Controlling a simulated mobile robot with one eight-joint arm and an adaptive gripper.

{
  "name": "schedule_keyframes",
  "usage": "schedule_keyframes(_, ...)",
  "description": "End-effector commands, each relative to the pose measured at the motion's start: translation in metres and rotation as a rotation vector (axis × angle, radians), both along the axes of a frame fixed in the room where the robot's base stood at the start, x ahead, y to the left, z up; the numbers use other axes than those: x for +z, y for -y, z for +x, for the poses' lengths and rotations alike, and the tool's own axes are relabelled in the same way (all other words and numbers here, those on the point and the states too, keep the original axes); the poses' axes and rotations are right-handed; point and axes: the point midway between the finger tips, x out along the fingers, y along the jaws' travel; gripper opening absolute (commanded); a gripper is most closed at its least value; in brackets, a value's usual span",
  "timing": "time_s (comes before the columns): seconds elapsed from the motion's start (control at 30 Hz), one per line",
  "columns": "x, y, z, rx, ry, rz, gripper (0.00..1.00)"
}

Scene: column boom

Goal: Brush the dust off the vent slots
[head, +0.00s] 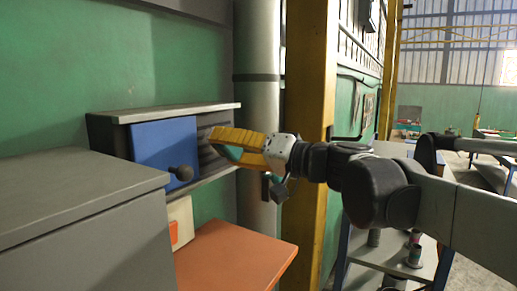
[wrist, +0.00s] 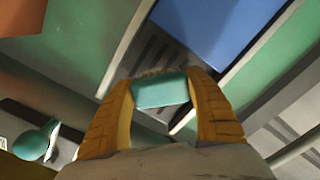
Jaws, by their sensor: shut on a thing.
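The vent slots (head: 208,155) are dark slats in a wall-mounted box, right of a blue panel with a black knob. They also show in the wrist view (wrist: 163,57) as dark grey slits beside the blue panel. My gripper (head: 222,143) has yellow fingers and is in front of the vent. It is shut on a teal brush (wrist: 160,93), with short brownish bristles along its far edge pointing at the vent. The brush hides part of the slots. I cannot tell whether the bristles touch them. I cannot make out dust clearly.
The blue panel (head: 165,144) covers the left of the box, under a grey top ledge (head: 165,112). A grey cabinet (head: 75,205) stands at front left. An orange surface (head: 232,255) lies below. A grey pipe (head: 257,60) and yellow column (head: 308,110) rise at right.

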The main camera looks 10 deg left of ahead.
Motion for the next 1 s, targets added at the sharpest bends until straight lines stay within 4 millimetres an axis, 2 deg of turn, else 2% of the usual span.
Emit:
schedule_keyframes(0.53, 0.0000, -0.0005, 0.0004, 0.000, 0.000, 0.000, 0.37)
schedule_keyframes(1.0, 0.0002, -0.0085, 0.0040, 0.000, 0.000, 0.000, 0.37)
